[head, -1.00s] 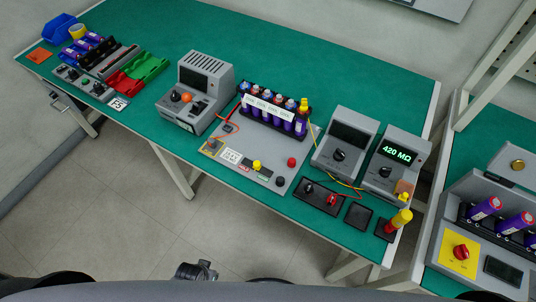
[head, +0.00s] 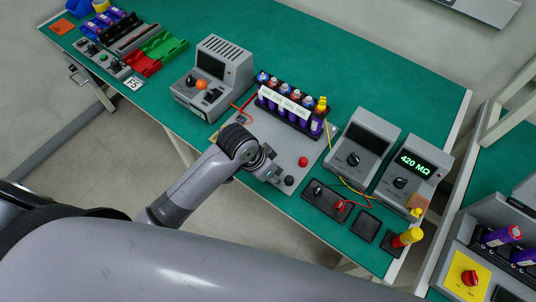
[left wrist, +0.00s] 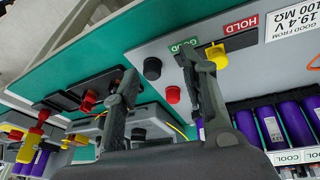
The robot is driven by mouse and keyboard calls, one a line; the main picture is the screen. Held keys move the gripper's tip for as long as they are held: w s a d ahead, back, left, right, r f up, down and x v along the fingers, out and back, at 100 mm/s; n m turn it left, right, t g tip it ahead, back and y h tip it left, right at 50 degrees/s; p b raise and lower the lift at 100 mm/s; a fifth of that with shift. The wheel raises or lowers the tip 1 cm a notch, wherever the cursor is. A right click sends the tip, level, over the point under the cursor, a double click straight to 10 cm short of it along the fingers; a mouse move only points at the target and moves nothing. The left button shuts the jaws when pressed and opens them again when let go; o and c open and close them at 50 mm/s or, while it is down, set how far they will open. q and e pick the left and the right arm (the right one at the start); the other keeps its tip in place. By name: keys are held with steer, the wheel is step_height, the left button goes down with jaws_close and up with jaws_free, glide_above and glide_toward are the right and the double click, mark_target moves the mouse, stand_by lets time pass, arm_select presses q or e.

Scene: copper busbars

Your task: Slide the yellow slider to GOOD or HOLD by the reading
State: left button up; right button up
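The yellow slider (left wrist: 216,56) shows in the left wrist view on a dark track, between the green GOOD label (left wrist: 184,46) and the red HOLD label (left wrist: 241,25). My left gripper (left wrist: 157,68) is open and empty, with one fingertip near GOOD, beside the slider. In the head view my left gripper (head: 270,174) is over the grey panel (head: 312,150) and hides the slider. A placard (left wrist: 291,20) shows GOOD FROM, 19.4 V and 100 MΩ. My right gripper is not in view.
A black knob (left wrist: 152,68) and a red knob (left wrist: 173,95) stand close to my left fingers. A rack of purple cells (head: 291,102) stands behind. A second, dark-screened meter (head: 366,144) and a yellow probe (head: 408,237) are to the right. Green table is bare behind the rack.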

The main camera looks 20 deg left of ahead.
arm_select(q)
steer(key=w+a+r+m+g+y, duration=0.1)
steer(key=w+a+r+m+y, duration=0.15)
steer(key=r, duration=0.45)
steer(key=w+a+r+m+g+y, duration=0.1)
steer(key=w+r+m, duration=0.3)
steer(key=r, duration=0.3)
step_height(320, 180, down, 17)
steer(key=shift+f+p, duration=0.1)
steer(key=shift+p, duration=0.35)
steer(key=shift+c, duration=0.4)
jaws_close()
steer(key=shift+w, duration=0.1)
